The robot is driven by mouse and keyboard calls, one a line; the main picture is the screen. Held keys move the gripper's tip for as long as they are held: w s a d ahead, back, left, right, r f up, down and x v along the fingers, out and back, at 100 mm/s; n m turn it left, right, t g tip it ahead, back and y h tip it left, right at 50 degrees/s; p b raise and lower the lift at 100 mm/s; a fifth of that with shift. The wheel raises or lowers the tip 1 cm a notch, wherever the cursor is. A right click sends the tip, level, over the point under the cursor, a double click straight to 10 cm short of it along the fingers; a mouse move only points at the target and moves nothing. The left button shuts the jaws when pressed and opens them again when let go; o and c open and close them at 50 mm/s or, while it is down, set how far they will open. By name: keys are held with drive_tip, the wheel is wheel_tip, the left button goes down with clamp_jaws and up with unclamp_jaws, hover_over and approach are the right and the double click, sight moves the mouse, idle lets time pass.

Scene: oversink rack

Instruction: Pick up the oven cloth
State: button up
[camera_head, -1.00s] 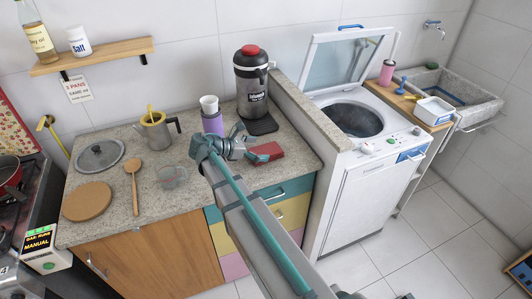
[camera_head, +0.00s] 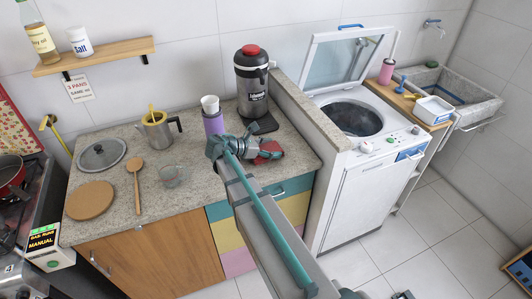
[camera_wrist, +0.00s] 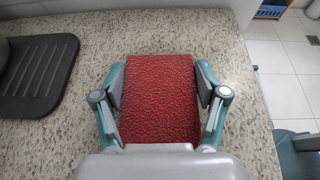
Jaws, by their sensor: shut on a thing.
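The oven cloth (camera_wrist: 158,98) is a red, textured, folded rectangle on the speckled worktop, near its right end. In the head view the cloth (camera_head: 268,151) shows partly, the rest hidden behind my gripper (camera_head: 262,150). In the wrist view my gripper (camera_wrist: 160,95) has one finger on each side of the cloth, shut on its left and right edges. The cloth appears to be at worktop level; I cannot tell whether it is lifted.
A dark flask with a red lid (camera_head: 251,82) stands on a black mat (camera_wrist: 35,72) behind the cloth. A purple cup holder with white cups (camera_head: 213,122) stands to the left. A low wall (camera_head: 312,115) borders the worktop at right.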

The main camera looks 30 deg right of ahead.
drive_tip(key=shift+c, duration=0.9)
drive_tip(key=shift+r, duration=0.1)
